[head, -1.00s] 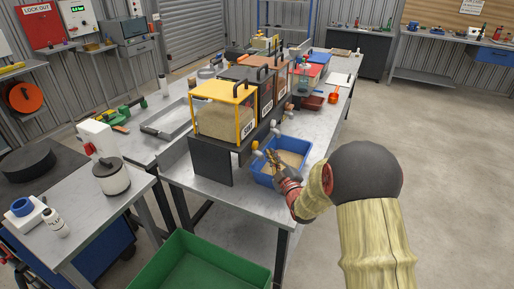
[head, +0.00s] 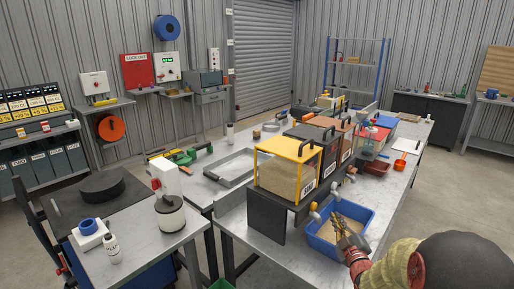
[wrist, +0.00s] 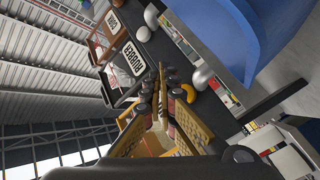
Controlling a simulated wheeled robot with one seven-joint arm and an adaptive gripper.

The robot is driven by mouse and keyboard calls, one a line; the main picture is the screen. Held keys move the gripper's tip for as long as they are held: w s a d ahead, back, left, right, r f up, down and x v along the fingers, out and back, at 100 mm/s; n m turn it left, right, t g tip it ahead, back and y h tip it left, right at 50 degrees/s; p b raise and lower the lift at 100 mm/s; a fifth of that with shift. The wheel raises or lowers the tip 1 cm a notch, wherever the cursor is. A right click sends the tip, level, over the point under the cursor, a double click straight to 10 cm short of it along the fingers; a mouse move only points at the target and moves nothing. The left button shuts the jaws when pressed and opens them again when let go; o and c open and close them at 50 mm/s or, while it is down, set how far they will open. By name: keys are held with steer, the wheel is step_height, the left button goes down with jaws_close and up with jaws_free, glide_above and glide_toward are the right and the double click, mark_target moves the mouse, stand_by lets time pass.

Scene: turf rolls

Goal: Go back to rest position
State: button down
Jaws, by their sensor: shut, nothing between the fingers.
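My gripper (head: 338,218) is shut and empty. In the head view it overlaps the blue bin (head: 318,242), which has sandy material (head: 355,222) in it; whether the fingers are above the bin or inside it is hard to tell. In the wrist view the fingers of my gripper (wrist: 161,72) are together, with dispensers and their labels beyond them. The blue bin also fills the upper right of the wrist view (wrist: 235,35). My arm comes in from the lower right of the head view.
A yellow-framed dispenser (head: 286,178) of sandy material stands left of my gripper, with dark and orange dispensers behind it. A red tray (head: 377,167) and an orange scoop (head: 400,164) lie further along the bench. A metal tray (head: 232,167) lies left. Open floor shows at right.

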steer(key=s+a+r+m+g+h+p, duration=0.15)
steer(key=s+a+r+m+g, duration=0.45)
steer(key=s+r, duration=0.6)
steer(key=s+a+m+g+y+p, duration=0.1)
steer(key=s+a+g, duration=0.2)
steer(key=s, duration=1.1)
steer(key=s+a+m+g+y+p, duration=0.1)
steer(key=s+a, duration=0.5)
steer(key=s, duration=0.8)
steer(key=f+m+g, duration=0.1)
steer(key=g, duration=0.1)
steer(key=shift+s+a+g, duration=0.3)
steer(key=shift+r, duration=0.1)
